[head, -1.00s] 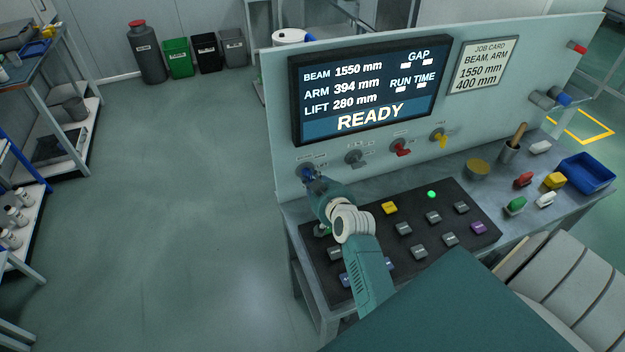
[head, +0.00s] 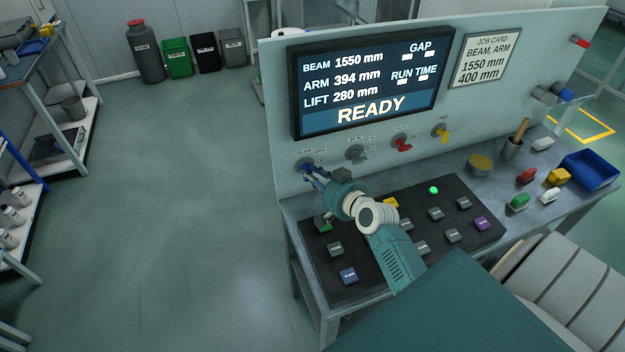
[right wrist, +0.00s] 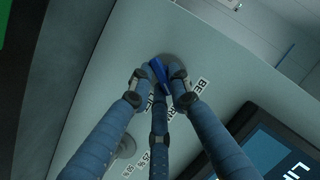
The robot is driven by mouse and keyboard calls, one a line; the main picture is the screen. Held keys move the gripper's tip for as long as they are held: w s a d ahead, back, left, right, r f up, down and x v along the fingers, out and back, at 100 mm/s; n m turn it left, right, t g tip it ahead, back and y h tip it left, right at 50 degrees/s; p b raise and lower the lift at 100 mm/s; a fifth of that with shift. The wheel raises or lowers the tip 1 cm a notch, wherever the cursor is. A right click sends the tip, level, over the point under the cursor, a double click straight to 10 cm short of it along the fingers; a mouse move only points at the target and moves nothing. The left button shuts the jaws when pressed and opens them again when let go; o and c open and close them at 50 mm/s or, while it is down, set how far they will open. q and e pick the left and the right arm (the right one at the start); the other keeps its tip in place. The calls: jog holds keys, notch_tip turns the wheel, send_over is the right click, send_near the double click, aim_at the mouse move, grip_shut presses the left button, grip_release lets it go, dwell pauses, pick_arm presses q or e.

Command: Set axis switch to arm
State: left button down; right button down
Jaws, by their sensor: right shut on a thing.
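The axis switch (head: 306,165) is a blue-handled knob on a dark round base at the lower left of the upright panel, under the display. My right gripper (head: 310,173) reaches it from the lower right. In the right wrist view, its fingers (right wrist: 160,80) are shut on the blue handle (right wrist: 159,74), one on each side. The handle is tilted there. Printed labels beside the knob are partly hidden by the fingers, so I cannot tell which position it points to. The display (head: 370,85) reads beam 1550 mm, arm 394 mm, lift 280 mm and READY. My left gripper is out of view.
Grey (head: 355,154), red (head: 402,144) and yellow (head: 441,131) knobs line the panel to the right. A black button console (head: 335,275) lies below my right arm. A job card (head: 485,60) reads beam, arm, 1550 mm, 400 mm. A blue tray (head: 590,170) stands at right.

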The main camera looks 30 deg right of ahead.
jog(key=shift+d+f+m+t+y+b, duration=0.15)
jog(key=shift+m+t+y+b, duration=0.2)
jog(key=shift+m+b, duration=0.7)
jog(key=c, duration=1.7)
grip_release()
jog(key=shift+o, duration=0.2)
jog(key=shift+s, duration=0.1)
jog(key=v, duration=1.2)
jog(key=shift+d, duration=0.15)
